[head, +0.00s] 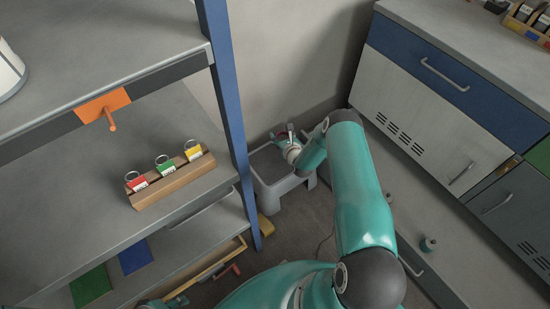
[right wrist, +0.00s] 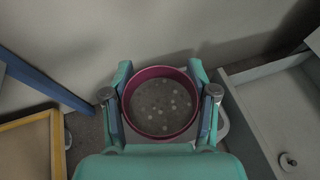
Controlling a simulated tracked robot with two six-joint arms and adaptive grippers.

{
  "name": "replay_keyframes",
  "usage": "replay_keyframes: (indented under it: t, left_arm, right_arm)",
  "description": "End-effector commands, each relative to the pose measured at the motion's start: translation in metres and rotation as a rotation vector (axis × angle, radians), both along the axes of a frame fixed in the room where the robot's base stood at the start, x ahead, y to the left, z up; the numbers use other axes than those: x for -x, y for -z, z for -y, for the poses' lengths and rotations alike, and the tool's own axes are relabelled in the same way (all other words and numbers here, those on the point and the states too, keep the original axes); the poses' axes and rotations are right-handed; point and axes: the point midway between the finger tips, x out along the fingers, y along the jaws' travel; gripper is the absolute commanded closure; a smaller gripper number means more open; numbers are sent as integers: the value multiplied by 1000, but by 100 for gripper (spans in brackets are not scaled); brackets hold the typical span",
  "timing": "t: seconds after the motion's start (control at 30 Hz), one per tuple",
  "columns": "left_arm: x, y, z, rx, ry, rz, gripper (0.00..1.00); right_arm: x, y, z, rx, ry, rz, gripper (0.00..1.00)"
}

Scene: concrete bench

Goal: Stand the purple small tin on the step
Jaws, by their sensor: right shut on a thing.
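The purple small tin (right wrist: 160,103) is a round, magenta-purple tin seen from above in the right wrist view, with a grey face dotted with pale spots. My right gripper (right wrist: 160,100) is shut on it, one finger on each side. In the head view the tin (head: 281,136) is small and partly hidden by my right gripper (head: 288,140). Both are over the back of the grey step (head: 269,190), which stands on the floor against the wall. I cannot tell whether the tin touches the step. A small teal part at the bottom left edge may be my left gripper.
A shelf rack with a blue post (head: 228,95) stands close left of the step. It carries a wooden block (head: 172,180) with red, green and yellow tags. Drawer cabinets (head: 430,100) stand to the right. A small dark object (head: 427,243) lies at lower right.

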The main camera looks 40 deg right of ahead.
Motion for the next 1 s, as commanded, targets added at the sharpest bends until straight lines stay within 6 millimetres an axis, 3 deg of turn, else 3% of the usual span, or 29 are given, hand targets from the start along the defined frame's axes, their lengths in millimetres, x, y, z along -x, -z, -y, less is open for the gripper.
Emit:
replay_keyframes:
  t: [0.7, 1.0]
  left_arm:
    - [0, 141, 0, 0, 0, 0, 60]
    - [0, 157, 0, 0, 0, 0, 60]
  right_arm:
    - [-4, 141, -3, 1, -7, 1, 84]
    - [-4, 157, -3, 1, -7, 1, 84]
